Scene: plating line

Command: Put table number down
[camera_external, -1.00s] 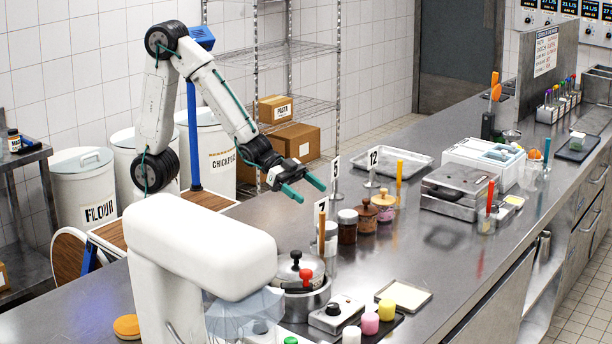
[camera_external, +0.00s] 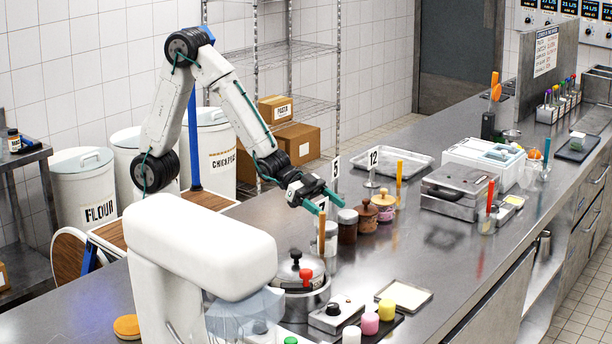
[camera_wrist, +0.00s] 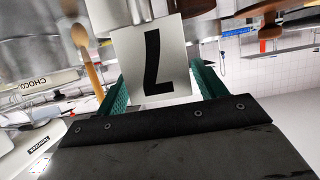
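A white table number card with a black 7 (camera_external: 321,203) stands among the jars on the steel counter, partly covered by my gripper. My gripper (camera_external: 328,205) has its green fingers apart at the card's height. In the wrist view, the 7 card (camera_wrist: 151,58) shows ahead of and between the fingers of my gripper (camera_wrist: 160,85). I cannot tell whether a finger touches it. Two more number cards, a 5 (camera_external: 336,166) and a 12 (camera_external: 373,157), stand farther back. The base of the 7 card is hidden.
Several jars, including a dark brown one (camera_external: 347,229), stand right of the 7 card. A lidded pot (camera_external: 300,283) is in front. A steel tray (camera_external: 411,177) and a press (camera_external: 455,193) lie farther back. Bare counter (camera_external: 425,255) shows to the right.

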